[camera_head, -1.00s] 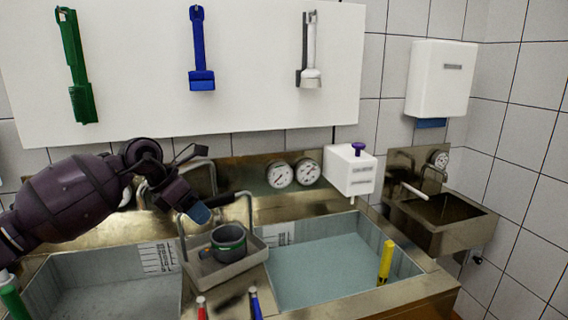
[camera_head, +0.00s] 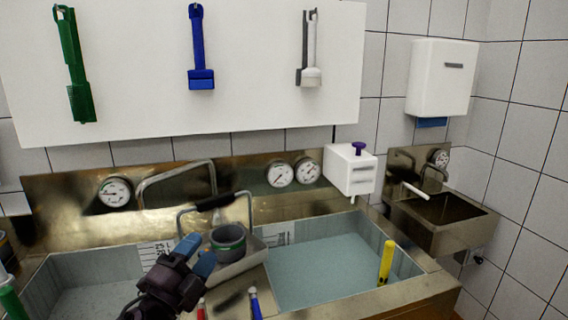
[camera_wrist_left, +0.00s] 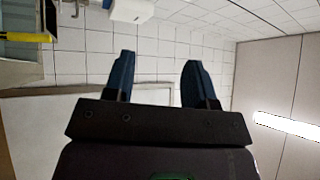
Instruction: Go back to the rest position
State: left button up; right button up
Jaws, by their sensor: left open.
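My left gripper (camera_head: 197,253) is low in the head view, in front of the small metal tray (camera_head: 238,266) and left of the grey-green cheese mould (camera_head: 229,242). The mould sits in the tray. In the left wrist view the two blue fingers (camera_wrist_left: 155,80) stand apart with only wall and air between them, so the gripper is open and empty. From the head view I cannot tell whether the gripper touches the tray. My right gripper is not in view.
Two water-filled basins flank the tray; the right basin (camera_head: 325,270) holds a yellow stick (camera_head: 386,262). A dark-handled metal bail (camera_head: 215,202) rises over the tray. Red and blue handled tools (camera_head: 254,303) lie in front. A small sink (camera_head: 440,218) is at the right.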

pick_arm(q)
jog(key=s+a+f+n+g+y, duration=0.6)
jog(key=s+a+f+n+y, duration=0.45)
jog(key=f+n, duration=0.4)
jog(key=s+a+f+n+g, duration=0.1)
jog(key=s+f+n+g, duration=0.3)
jog(key=s, duration=0.6)
jog(key=s+f+n+g, duration=0.2)
jog(key=s+f+g, duration=0.3)
jog(key=s, duration=0.6)
jog(key=w+f+t+h, duration=0.1)
jog(key=w+f+t, duration=0.5)
jog(key=w+f, duration=0.2)
jog(key=shift+f+m+t, duration=0.4)
jog(key=shift+f+m, duration=0.05)
jog(key=shift+f, duration=0.4)
jog(key=shift+w, duration=0.1)
